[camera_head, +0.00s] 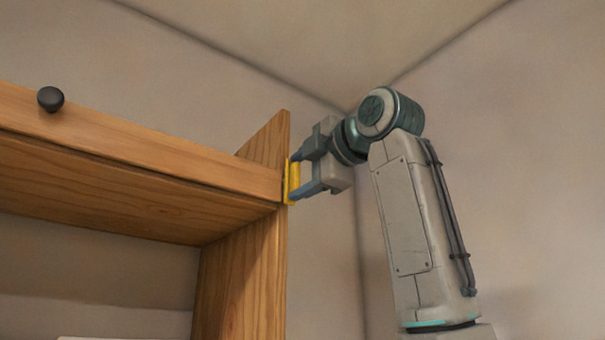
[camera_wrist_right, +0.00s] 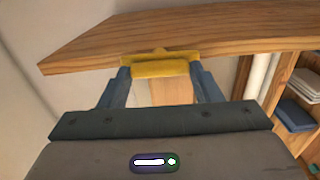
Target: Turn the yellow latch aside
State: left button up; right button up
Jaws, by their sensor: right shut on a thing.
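The yellow latch (camera_head: 293,180) sits at the right end of a wooden front board, against the upright side panel. It also shows in the right wrist view (camera_wrist_right: 161,67), lying across between the fingertips. My right gripper (camera_head: 298,177) reaches in from the right and is shut on the latch, with one finger at each end of it. The same gripper (camera_wrist_right: 160,80) shows in the wrist view with its two fingers on either side of the yellow part. The latch's back is hidden. My left gripper is not in view.
The wooden board (camera_head: 130,150) carries a dark round knob (camera_head: 50,99) at the far left. The wooden side panel (camera_head: 245,270) stands below. Shelves with folded items (camera_wrist_right: 292,112) show at the wrist view's right. Free room lies right of the panel.

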dwell(0.6)
jog(key=o, duration=1)
jog(key=shift+s, duration=0.1)
jog(key=b+v, duration=0.5)
jog(key=v, duration=0.5)
jog(key=shift+s+d, duration=0.2)
jog(key=shift+s, duration=0.1)
jog(key=shift+w+f, duration=0.1)
